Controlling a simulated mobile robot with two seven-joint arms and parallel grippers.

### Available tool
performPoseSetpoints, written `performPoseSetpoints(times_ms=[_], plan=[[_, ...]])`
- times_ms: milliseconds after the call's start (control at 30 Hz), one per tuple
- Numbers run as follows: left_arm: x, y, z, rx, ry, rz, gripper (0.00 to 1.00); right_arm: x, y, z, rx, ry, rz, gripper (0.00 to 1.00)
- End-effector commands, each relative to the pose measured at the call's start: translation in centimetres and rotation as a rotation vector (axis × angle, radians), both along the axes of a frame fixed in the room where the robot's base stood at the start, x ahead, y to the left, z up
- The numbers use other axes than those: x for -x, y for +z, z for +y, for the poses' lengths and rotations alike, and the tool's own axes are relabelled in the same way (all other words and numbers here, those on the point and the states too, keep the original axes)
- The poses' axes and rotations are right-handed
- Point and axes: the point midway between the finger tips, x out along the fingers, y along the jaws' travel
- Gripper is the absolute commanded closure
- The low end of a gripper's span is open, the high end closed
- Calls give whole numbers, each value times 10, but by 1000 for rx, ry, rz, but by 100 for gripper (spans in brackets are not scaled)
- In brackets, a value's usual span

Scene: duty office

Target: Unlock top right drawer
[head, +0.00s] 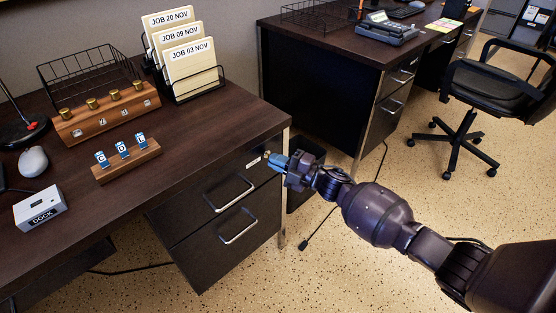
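The desk (215,130) at left has two stacked dark drawers on its right side. The top drawer (210,200) is shut, with a bar handle (230,190) and a small pale label. A small brass lock (267,154) shows near its upper right corner. My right gripper (284,164) is at this corner and appears shut on a blue-headed key (277,160). The key's tip meets the lock area; I cannot tell how deep it sits. A wooden rack (126,164) on the desk holds blue-tagged keys marked C, D and L. My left gripper is out of view.
A wooden block with brass knobs (106,115), a file holder (193,85), a DOCK box (40,208) and a mouse (33,162) are on the desk. A dark bin (305,165) stands behind my gripper. A chair (490,95) is at right.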

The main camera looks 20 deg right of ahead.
Motion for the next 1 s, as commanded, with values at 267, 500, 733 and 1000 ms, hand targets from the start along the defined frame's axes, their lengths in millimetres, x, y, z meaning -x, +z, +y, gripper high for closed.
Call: performPoseSetpoints(times_ms=[267, 500, 733, 1000], plan=[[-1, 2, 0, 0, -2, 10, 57, -1, 3, 0, 185, -2, -69, 100], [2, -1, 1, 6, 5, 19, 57, 0, 2, -1, 274, -2, -100, 100], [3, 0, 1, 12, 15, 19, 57, 0, 0, -1, 306, -2, -110, 100], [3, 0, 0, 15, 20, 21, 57, 0, 0, -1, 309, -2, -111, 100]])
